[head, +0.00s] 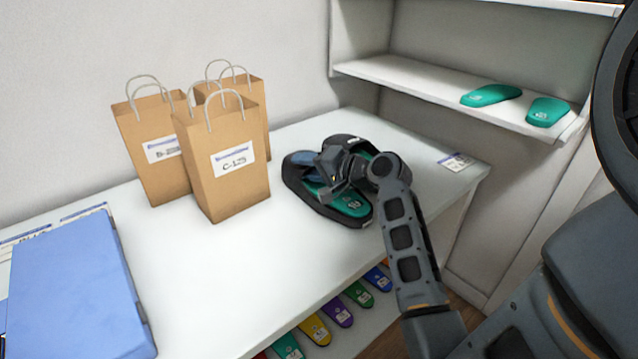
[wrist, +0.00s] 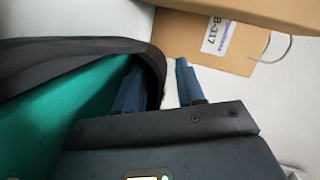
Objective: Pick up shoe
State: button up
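A pair of black shoes with teal insoles lies on the white table in the head view, one shoe (head: 347,221) nearer and the other (head: 345,140) partly hidden behind my arm. My gripper (head: 322,178) is down over the shoes. In the wrist view a black shoe rim with a teal insole (wrist: 50,115) fills the left. My gripper (wrist: 160,66) has one blue finger inside the rim and the other outside it. The fingers are apart, with a gap showing between the rim and the outer finger. The fingertips are hard to make out in the head view.
Several brown paper bags (head: 228,188) stand left of the shoes; a bag (wrist: 205,45) also shows in the wrist view. A blue folder (head: 75,285) lies at front left. Two teal insoles (head: 491,95) rest on the wall shelf (head: 420,82). Coloured insoles (head: 337,312) lie below the tabletop.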

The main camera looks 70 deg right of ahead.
grip_shut()
dwell(0.3)
jog(key=shift+r, duration=0.1)
notch_tip(320, 180, up, 18)
jog(key=p, duration=0.2)
dwell(0.6)
